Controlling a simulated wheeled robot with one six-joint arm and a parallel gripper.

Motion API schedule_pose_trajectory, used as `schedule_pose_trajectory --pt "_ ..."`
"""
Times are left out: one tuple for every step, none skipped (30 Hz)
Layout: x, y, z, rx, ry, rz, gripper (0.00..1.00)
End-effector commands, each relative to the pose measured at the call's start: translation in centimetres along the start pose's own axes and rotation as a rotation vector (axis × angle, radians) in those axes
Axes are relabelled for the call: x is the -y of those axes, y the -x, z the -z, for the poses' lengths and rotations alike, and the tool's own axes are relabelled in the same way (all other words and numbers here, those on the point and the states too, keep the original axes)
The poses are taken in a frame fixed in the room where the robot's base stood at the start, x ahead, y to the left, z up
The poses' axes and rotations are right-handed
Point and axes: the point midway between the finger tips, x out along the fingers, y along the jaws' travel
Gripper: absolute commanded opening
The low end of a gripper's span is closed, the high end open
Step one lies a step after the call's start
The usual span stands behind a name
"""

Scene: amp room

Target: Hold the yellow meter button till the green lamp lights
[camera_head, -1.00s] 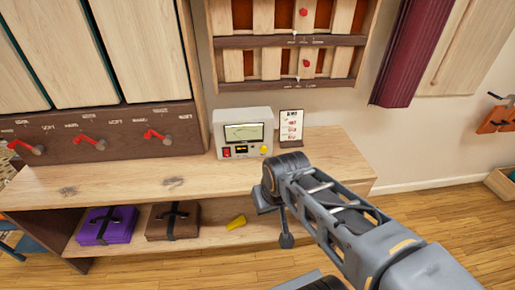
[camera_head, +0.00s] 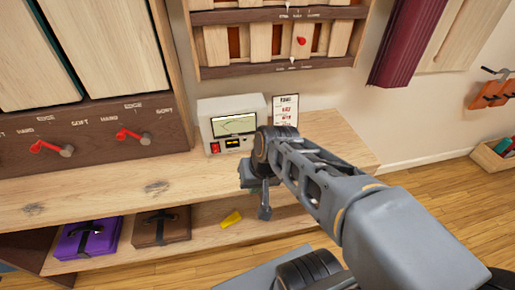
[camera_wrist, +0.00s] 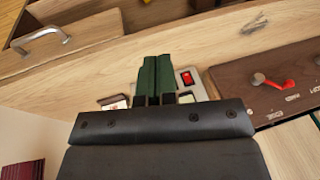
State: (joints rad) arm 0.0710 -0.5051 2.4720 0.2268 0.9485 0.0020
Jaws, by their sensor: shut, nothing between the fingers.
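The meter (camera_head: 205,128) is a pale box on the wooden bench, with a screen (camera_head: 234,124), a red switch (camera_head: 214,148) and a small lit display (camera_head: 233,143). Its right front, where the yellow button was visible earlier, is hidden behind my arm in the head view. In the wrist view, my gripper (camera_wrist: 157,60) has its dark green fingers together, with nothing between them. They overlap the meter (camera_wrist: 196,90), with the red switch (camera_wrist: 186,77) just right of them. Contact cannot be told. I see neither the yellow button nor a lit green lamp.
A small printed card (camera_head: 285,109) stands right of the meter. Red-handled levers (camera_head: 133,135) are on the cabinet at left. A purple case (camera_head: 88,238), a brown case (camera_head: 162,227) and a yellow object (camera_head: 231,218) lie on the lower shelf. The bench top (camera_head: 110,188) at left is clear.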

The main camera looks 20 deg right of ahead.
Motion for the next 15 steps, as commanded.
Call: schedule_pose_trajectory --pt "-0.5 -3.8 -0.3 0.033 -0.103 0.064 0.0" --pt "-0.5 -5.1 -0.2 0.052 -0.172 0.114 0.0" --pt "-0.4 -6.8 0.0 0.075 -0.269 0.186 0.0" --pt "-0.4 -8.0 0.4 0.091 -0.343 0.245 0.0" --pt "-0.4 -9.1 0.8 0.103 -0.417 0.304 0.0" --pt "-0.4 -10.4 1.6 0.117 -0.512 0.385 0.0" --pt "-0.6 -11.2 2.3 0.122 -0.583 0.448 0.0" --pt "-0.8 -12.0 3.0 0.126 -0.651 0.51 0.0" --pt "-1.2 -13.0 4.1 0.126 -0.737 0.593 0.0" --pt "-1.6 -13.6 5.0 0.124 -0.797 0.654 0.0" --pt "-2.1 -14.1 5.8 0.119 -0.855 0.714 0.0" --pt "-2.9 -14.7 7.0 0.109 -0.926 0.792 0.0" --pt "-3.5 -15.1 7.8 0.101 -0.975 0.848 0.0" --pt "-4.2 -15.4 8.6 0.089 -1.021 0.903 0.0" --pt "-5.2 -15.7 9.6 0.073 -1.075 0.97 0.0"
